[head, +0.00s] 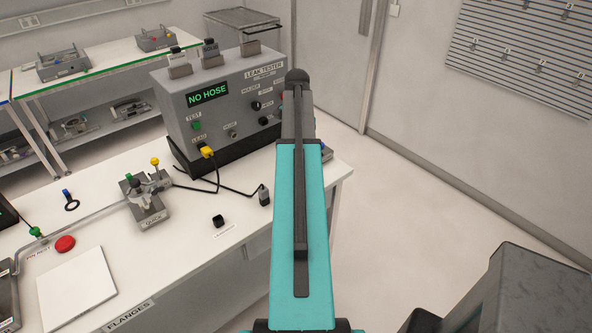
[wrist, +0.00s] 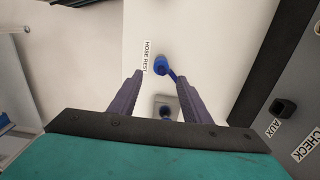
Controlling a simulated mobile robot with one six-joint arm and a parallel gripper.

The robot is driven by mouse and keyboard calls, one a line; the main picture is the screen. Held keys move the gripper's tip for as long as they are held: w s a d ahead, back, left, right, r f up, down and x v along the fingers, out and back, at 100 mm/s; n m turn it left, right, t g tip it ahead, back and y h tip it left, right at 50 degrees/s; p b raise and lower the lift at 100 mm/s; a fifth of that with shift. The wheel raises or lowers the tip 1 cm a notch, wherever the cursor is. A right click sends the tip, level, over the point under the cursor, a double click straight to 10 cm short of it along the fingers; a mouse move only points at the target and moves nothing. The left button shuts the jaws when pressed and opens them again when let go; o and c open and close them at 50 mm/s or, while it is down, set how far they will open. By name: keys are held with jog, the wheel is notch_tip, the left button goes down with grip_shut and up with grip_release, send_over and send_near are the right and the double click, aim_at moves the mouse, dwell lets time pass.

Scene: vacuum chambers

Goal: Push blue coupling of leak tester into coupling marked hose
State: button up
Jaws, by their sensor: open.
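In the wrist view, a blue coupling-like piece (wrist: 161,65) lies on the white bench beside the label HOSE REST. A blue stem runs from it toward my right finger, which hides part of it. My gripper (wrist: 160,75) is open, with its two purple fingers on either side of this area and nothing clearly between the pads. A small grey block (wrist: 166,102) with a dark blue part shows between the fingers, nearer the palm. The leak tester (head: 225,100) reads NO HOSE in the head view. No coupling marked hose is readable. My arm hides my gripper in the head view.
The tester's side with a dark AUX port (wrist: 283,107) and a CHECK label stands right of my fingers in the wrist view. A metal clamp fixture (head: 147,195), black cable and small black cap (head: 218,221) occupy the bench.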

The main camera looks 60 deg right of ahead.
jog(key=shift+a+f+b, duration=0.1)
jog(key=shift+f+b, duration=1.3)
jog(key=shift+f, duration=1)
jog(key=shift+f+b, duration=0.65)
jog(key=shift+f, duration=1.3)
jog(key=shift+w+p, duration=0.1)
jog(key=shift+p, duration=0.2)
grip_shut()
jog(key=shift+r, duration=0.25)
jog(key=shift+r+p, duration=0.45)
jog(key=shift+r, duration=0.05)
jog(key=shift+r+p, duration=1.45)
jog(key=shift+r, duration=0.85)
